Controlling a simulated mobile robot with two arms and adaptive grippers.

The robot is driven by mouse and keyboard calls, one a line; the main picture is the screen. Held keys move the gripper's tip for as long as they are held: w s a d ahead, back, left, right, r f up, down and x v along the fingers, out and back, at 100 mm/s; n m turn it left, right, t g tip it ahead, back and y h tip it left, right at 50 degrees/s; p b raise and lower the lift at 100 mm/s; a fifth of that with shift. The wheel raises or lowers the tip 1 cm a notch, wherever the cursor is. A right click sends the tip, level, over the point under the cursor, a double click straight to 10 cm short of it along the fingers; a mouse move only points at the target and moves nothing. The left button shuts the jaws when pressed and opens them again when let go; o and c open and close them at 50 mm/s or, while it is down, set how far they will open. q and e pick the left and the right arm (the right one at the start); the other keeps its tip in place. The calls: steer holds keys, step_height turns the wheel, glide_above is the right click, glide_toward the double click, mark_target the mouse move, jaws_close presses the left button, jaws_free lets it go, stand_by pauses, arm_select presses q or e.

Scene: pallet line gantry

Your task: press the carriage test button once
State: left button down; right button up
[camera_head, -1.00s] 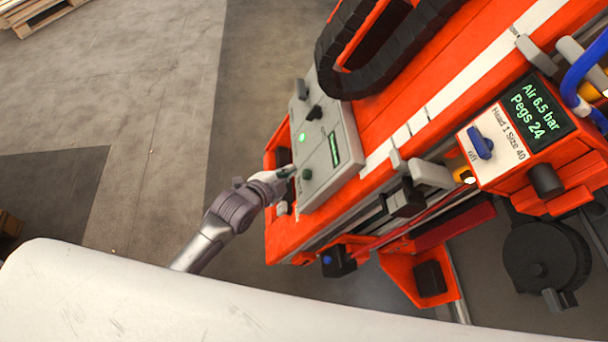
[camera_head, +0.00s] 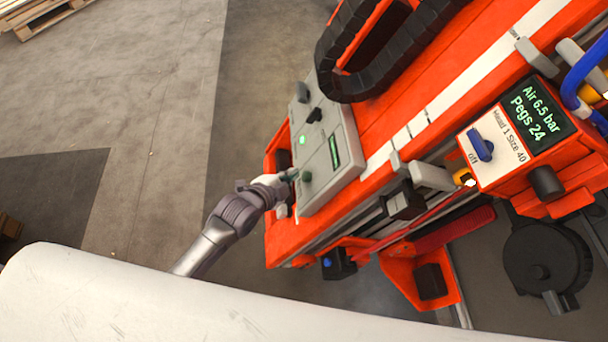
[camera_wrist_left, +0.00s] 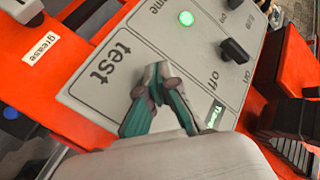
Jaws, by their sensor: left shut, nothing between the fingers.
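The grey control panel (camera_head: 345,122) sits on the orange machine and carries a dark green round button (camera_head: 306,176) near its lower end. In the left wrist view the panel has a field lettered "test" (camera_wrist_left: 118,62). My left gripper (camera_head: 290,175) is shut and empty, its tips right beside the button in the head view. In the left wrist view the closed green-grey fingertips (camera_wrist_left: 158,72) lie over the test field, and the button is hidden behind them. I cannot tell whether they touch it. My right gripper is not in view.
The panel also has a lit green lamp (camera_head: 302,140), a small display (camera_head: 334,151) and black knobs (camera_head: 314,115). A box with a blue knob (camera_head: 481,146) and readout stands to the right. A black cable chain (camera_head: 340,70) arches above the panel. Floor at left is open.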

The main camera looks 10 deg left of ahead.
arm_select(q)
steer(key=shift+d, duration=0.15)
stand_by(0.5)
steer(key=shift+w+d+f, duration=0.1)
steer(key=shift+d+f, duration=0.1)
steer(key=shift+w+d+f, duration=0.1)
steer(key=shift+d+f, duration=0.15)
steer(key=shift+d, duration=0.2)
stand_by(0.8)
stand_by(0.3)
steer(key=shift+s+a+r+p, duration=0.25)
steer(key=shift+a+r+p, duration=0.2)
steer(key=shift+a+p, duration=0.35)
